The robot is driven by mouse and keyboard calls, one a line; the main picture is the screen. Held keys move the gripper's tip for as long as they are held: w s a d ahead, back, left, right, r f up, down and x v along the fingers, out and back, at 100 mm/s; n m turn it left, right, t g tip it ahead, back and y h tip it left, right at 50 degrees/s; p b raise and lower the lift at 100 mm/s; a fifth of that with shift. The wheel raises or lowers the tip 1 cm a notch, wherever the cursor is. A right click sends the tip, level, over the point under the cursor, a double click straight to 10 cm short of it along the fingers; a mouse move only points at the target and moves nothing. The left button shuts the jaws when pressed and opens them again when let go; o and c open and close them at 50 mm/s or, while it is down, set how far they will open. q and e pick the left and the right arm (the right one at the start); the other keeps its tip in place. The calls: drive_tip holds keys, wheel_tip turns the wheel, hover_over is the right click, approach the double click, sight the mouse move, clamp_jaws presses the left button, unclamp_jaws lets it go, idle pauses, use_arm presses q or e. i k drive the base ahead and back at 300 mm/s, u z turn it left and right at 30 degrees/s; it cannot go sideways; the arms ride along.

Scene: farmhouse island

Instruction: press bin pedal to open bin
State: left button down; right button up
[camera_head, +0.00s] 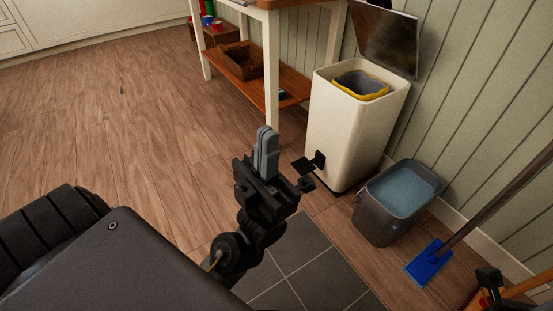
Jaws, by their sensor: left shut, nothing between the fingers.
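The cream bin (345,125) stands against the green panelled wall. Its dark lid (385,38) is raised and leans back, and a grey liner with a yellow rim (361,86) shows inside. The black pedal (304,165) sticks out low on the bin's front left side. My left gripper (266,145) is shut and empty, its grey fingers together. It is left of the pedal in the picture, with a gap between the fingers and the pedal. A dark part (489,280) at the lower right may be my right gripper, but its jaws are not clear.
A grey bucket (380,225) with bluish contents stands right of the bin. A wooden shelf table (262,90) with a basket stands behind left. The wood floor at left is clear.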

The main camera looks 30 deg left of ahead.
sight(303, 166)
drive_tip(key=u, duration=0.6)
drive_tip(key=i, duration=1)
drive_tip(key=z, duration=0.05)
